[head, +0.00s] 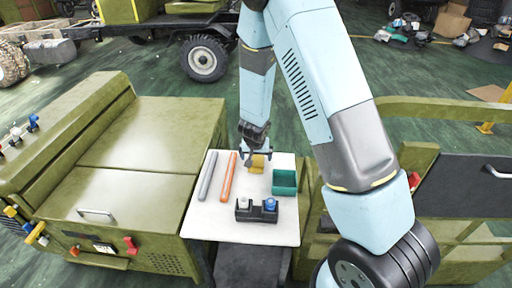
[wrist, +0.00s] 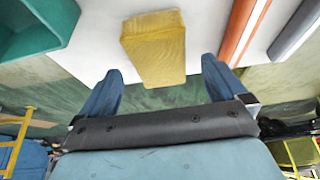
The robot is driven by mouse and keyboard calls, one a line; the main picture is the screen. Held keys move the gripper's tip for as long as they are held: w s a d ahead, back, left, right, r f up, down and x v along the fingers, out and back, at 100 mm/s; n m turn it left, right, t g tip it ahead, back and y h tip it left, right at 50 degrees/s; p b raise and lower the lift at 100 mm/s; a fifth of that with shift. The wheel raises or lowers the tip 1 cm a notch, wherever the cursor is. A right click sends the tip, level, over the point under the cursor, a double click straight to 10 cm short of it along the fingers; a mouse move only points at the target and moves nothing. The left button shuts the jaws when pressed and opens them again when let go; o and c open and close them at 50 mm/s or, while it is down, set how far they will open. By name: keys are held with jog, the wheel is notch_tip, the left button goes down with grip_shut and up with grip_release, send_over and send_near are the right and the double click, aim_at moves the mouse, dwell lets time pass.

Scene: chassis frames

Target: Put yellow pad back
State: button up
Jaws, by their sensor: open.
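The yellow pad (head: 257,163) is a small block on the white tabletop (head: 232,222), near its far edge. In the wrist view the yellow pad (wrist: 155,48) lies ahead of my gripper (wrist: 160,85), roughly midway between the two blue fingers. My gripper (head: 256,154) is at the pad in the head view and partly covers it. The fingers are apart, with space between them and the pad's sides. Whether the fingertips reach alongside the pad is hard to tell.
A green open bin (head: 284,182) stands right of the pad. An orange bar (head: 228,176) and a grey bar (head: 207,176) lie to the left. A black holder (head: 256,211) with a white and a blue item stands nearer. Olive cabinets (head: 130,190) flank the table.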

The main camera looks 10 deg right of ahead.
jog(key=v, duration=0.8)
dwell(0.6)
jog(key=shift+r, duration=0.2)
jog(key=s+d+r+n+y, duration=0.1)
jog(key=s+d+r+y, duration=0.15)
jog(key=r, duration=0.45)
jog(key=s+d+r+y, duration=0.1)
jog(key=s+r, duration=0.3)
jog(key=r, duration=0.4)
jog(key=s+d+r+n+y, duration=0.1)
jog(key=s+d+r, duration=0.15)
jog(key=r, duration=0.45)
jog(key=s+d+r+h, duration=0.1)
jog(key=s+d+r, duration=0.2)
jog(key=s, duration=0.3)
jog(key=s+d+r+h, duration=0.1)
jog(key=s+d+r, duration=0.2)
jog(key=s, duration=0.3)
jog(key=s+d+r+t+h, duration=0.1)
jog(key=s+d+r, duration=0.2)
jog(key=s+r, duration=0.2)
jog(key=shift+s+d+h, duration=0.15)
jog(key=shift+s+h, duration=0.2)
jog(key=shift+s, duration=0.25)
